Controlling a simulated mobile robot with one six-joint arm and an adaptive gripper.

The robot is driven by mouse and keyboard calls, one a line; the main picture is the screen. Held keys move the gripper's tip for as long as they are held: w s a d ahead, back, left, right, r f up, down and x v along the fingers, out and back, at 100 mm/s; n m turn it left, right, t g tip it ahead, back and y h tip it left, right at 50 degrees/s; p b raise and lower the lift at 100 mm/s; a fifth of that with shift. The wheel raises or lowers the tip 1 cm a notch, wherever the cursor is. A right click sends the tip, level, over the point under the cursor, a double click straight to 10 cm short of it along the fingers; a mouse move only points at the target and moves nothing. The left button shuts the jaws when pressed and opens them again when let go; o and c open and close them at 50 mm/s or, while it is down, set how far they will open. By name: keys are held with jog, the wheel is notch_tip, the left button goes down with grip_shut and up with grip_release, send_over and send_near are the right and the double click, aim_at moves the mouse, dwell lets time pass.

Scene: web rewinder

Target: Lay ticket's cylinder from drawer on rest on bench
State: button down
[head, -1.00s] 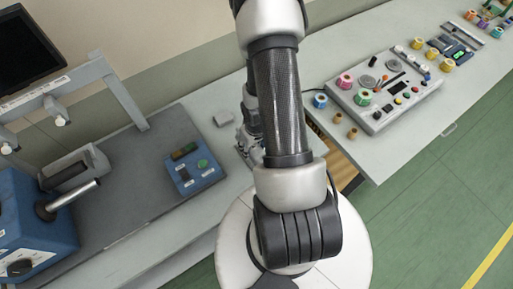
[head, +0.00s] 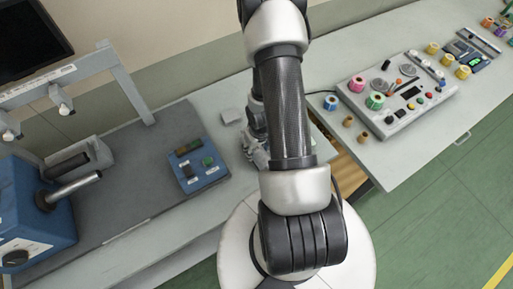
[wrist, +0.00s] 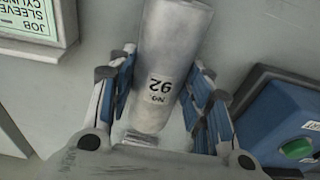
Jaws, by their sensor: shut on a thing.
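My gripper (wrist: 160,98) is shut on a grey metal cylinder (wrist: 172,45), its blue-padded fingers on either side. The cylinder bears a white label with a number that looks upside down, perhaps 26. A green-edged ticket (wrist: 38,22) with job, sleeve and cylinder wording lies at the top left of that view. In the head view my gripper (head: 256,152) is mostly hidden behind my arm, over the bench (head: 232,92). The wooden inside of a drawer (head: 347,166) shows right of my arm. I cannot make out the rest.
A blue button box (head: 198,165) stands left of my gripper, on a dark mat (head: 135,175); it is at right in the wrist view (wrist: 285,120). A blue machine with a roller (head: 75,188) is at far left. A control panel (head: 397,95) and small spools crowd the right bench.

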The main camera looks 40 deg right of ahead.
jog(key=c, duration=0.7)
grip_release()
jog(key=shift+c, duration=0.2)
jog(key=shift+r, duration=0.1)
